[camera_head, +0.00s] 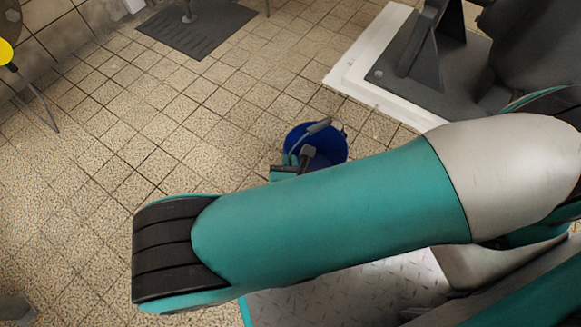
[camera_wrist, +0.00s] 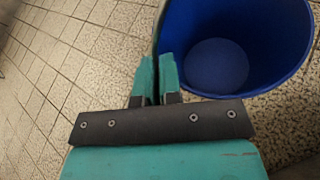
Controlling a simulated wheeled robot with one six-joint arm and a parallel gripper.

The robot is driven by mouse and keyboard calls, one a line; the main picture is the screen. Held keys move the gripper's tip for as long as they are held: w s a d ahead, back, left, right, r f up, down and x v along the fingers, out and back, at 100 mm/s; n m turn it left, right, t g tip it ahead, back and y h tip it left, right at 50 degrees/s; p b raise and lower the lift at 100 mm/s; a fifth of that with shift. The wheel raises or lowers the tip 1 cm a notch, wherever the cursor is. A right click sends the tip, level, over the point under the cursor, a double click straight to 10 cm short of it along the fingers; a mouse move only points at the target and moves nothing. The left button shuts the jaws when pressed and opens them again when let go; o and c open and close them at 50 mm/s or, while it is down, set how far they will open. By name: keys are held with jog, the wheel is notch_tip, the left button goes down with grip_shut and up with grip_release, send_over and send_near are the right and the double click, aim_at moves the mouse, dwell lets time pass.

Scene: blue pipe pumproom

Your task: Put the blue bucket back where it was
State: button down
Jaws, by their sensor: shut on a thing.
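The blue bucket (camera_head: 331,150) is open at the top and looks empty. In the head view it shows just beyond my arm, over the tiled floor. In the wrist view the bucket (camera_wrist: 232,45) fills the upper right, with its inside and round bottom showing. My gripper (camera_wrist: 157,66) is shut on the bucket's near-left rim, with the wall between the two fingers. In the head view my gripper (camera_head: 303,157) is partly hidden by my arm. I cannot tell whether the bucket touches the floor.
A dark floor grate (camera_head: 197,27) lies at the top. A white-edged plinth (camera_head: 352,78) with dark grey machinery (camera_head: 425,50) stands at the upper right. A yellow object (camera_head: 6,52) with a thin leg is at the far left. The tiled floor (camera_head: 150,130) between is clear.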

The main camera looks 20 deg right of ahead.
jog(key=shift+f, duration=0.55)
jog(key=shift+f, duration=0.2)
jog(key=c, duration=1.3)
grip_release()
jog(key=shift+r, duration=0.1)
